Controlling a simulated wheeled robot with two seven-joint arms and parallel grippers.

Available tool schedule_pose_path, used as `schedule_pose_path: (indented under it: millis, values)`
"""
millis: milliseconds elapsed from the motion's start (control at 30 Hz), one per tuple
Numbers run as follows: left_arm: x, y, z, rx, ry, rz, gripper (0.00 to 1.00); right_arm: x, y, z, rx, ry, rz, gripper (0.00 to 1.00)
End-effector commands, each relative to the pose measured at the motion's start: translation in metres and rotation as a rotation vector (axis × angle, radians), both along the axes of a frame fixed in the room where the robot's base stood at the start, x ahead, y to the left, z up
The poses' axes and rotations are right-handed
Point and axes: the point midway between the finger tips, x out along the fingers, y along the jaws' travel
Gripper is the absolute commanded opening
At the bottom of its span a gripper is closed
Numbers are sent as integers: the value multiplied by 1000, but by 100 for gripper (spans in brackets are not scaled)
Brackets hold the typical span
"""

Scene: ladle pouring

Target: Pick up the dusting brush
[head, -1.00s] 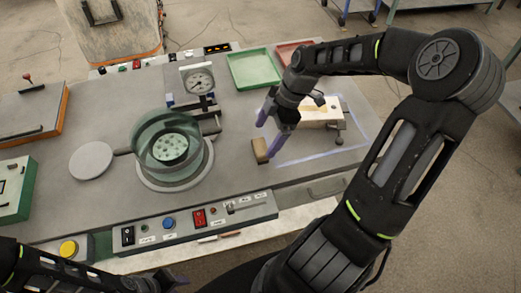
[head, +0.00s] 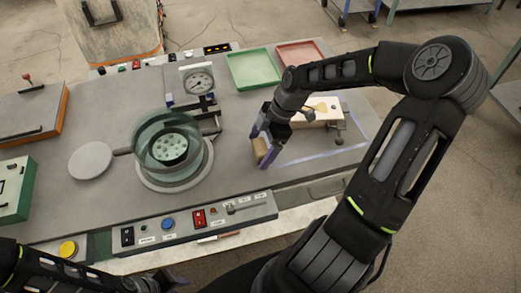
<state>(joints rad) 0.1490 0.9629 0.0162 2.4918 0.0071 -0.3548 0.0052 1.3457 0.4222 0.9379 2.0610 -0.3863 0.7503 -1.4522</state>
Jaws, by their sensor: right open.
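A small brown block, apparently the dusting brush (head: 260,146), lies on the grey table right of the round glass-walled vessel. My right gripper (head: 262,145) is open over it, with one purple finger at its upper left and the other at its lower right. The fingers hide part of the brush, and I cannot tell whether they touch it. My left gripper (head: 172,282) is low at the bottom edge, mostly out of frame, and its jaw state is unclear.
The round vessel (head: 172,150) and a pressure gauge (head: 197,83) stand left of my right gripper. A green tray (head: 253,70) and a red tray (head: 300,54) lie behind. A wooden-topped block (head: 322,108) stands just right, inside a purple outline. A switch panel (head: 195,218) runs along the front.

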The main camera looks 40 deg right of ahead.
Motion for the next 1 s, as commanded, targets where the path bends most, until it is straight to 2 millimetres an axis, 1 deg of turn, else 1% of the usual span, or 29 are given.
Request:
schedule_pose_path:
  millis: [200,1000]
  values:
    - [0,0,0,0,0,0,36,0,0,0,0,0,0,89]
    - [0,0,0,0,0,0,36,0,0,0,0,0,0,24]
